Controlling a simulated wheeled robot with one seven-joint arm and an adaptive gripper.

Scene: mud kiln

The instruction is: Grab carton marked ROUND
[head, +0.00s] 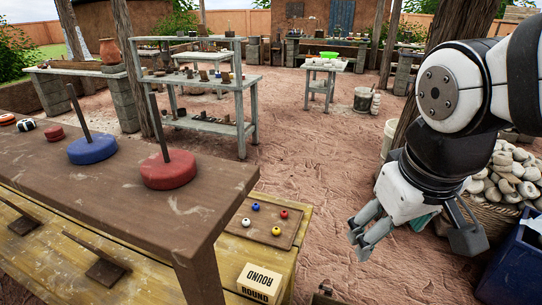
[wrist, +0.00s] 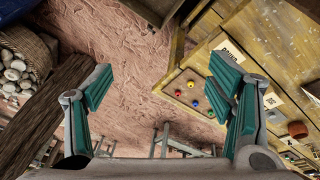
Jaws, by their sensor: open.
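The carton marked ROUND (head: 261,279) is a small cream box with dark lettering on its top and front. It sits at the bottom of the head view, at the front right corner of the yellow wooden bench. My gripper (head: 413,238) is open and empty, in the air to the right of the carton and apart from it. In the wrist view my gripper (wrist: 160,68) shows its teal-padded fingers spread wide over bare ground. A cream lettered face (wrist: 231,51) shows beside the right finger there; its word is hard to read.
A brown board (head: 266,222) with several coloured beads lies behind the carton. A thick brown shelf (head: 130,190) with a red disc (head: 168,170) and a blue disc (head: 92,149) overhangs at left. A basket of pale stones (head: 505,185) and a blue bin (head: 512,262) stand at right.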

